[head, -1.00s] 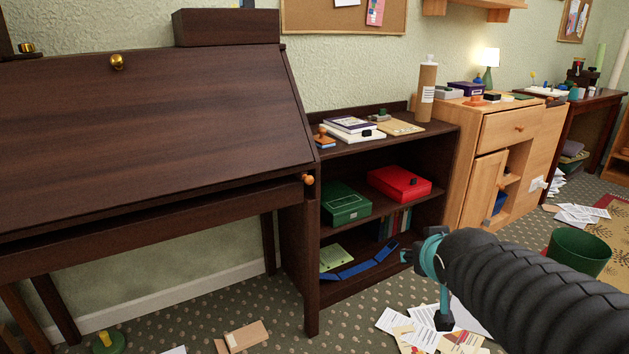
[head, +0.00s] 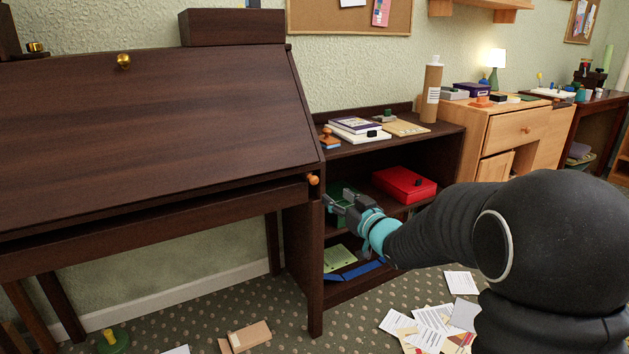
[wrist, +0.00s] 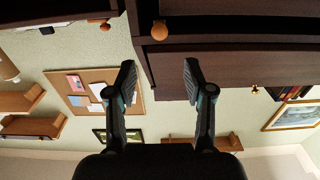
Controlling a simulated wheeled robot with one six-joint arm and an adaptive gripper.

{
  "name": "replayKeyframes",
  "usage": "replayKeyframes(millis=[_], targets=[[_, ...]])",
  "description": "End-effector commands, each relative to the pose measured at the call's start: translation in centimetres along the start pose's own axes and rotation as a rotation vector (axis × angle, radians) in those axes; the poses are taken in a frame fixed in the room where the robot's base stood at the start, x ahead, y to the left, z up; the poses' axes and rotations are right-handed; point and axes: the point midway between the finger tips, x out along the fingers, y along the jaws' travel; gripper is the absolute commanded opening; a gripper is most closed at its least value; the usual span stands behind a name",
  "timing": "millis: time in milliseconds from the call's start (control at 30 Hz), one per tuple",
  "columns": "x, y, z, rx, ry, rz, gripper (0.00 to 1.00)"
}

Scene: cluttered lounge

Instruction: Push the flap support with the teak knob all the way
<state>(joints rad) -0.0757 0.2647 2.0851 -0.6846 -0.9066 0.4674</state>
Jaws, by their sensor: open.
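The teak knob (head: 313,180) is a small orange-brown knob at the right front end of the dark desk (head: 297,192), just under the closed sloping flap (head: 150,120). It also shows near the top of the wrist view (wrist: 159,31), just above the gap between my fingers. My gripper (head: 336,201) is open and empty. In the head view it is a little below and right of the knob, apart from it. The support behind the knob is hardly visible as a separate part. A brass knob (head: 123,61) sits high on the flap.
A dark bookcase (head: 400,150) stands right of the desk, with a red box (head: 404,185), a green box partly behind my gripper, and a stamp (head: 328,138) on top. Papers (head: 430,325) lie on the carpet. The space under the desk is largely open.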

Motion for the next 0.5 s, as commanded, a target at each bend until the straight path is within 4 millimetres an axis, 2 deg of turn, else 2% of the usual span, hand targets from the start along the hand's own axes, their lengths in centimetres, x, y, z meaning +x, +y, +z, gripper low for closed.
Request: replayKeyframes(millis=[500], targets=[[9.3,0.0,0.0,-0.001,-0.001,0.001,0.52]])
